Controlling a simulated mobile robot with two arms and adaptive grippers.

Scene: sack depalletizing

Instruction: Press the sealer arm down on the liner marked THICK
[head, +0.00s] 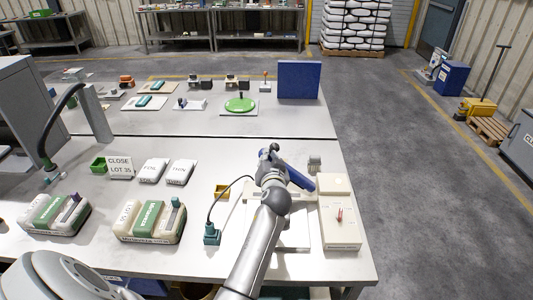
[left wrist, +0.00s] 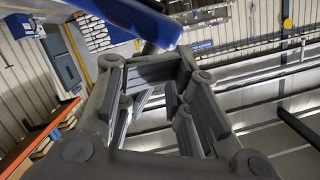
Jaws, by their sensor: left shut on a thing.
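My left gripper (head: 268,152) is over the sealer at the middle right of the bench, shut at the raised end of the blue sealer arm (head: 299,178). The blue arm slopes down to the right from it. In the left wrist view, the dark fingers (left wrist: 155,75) fill the middle and the blue arm (left wrist: 135,18) crosses the top; the gripped part is mostly hidden. The pale sealer base (head: 293,235) is partly behind my arm. Two white packets, left (head: 153,171) and right (head: 181,172), carry small labels; I cannot read THICK on either. My right gripper is not in view.
A sign (head: 120,167) reads CLOSE LOT 35. Two green-and-white sacks (head: 55,215) (head: 150,222) lie at the front left. A pale box with a red switch (head: 340,232) stands right of the sealer. A teal block with a black cable (head: 212,234) is left of it.

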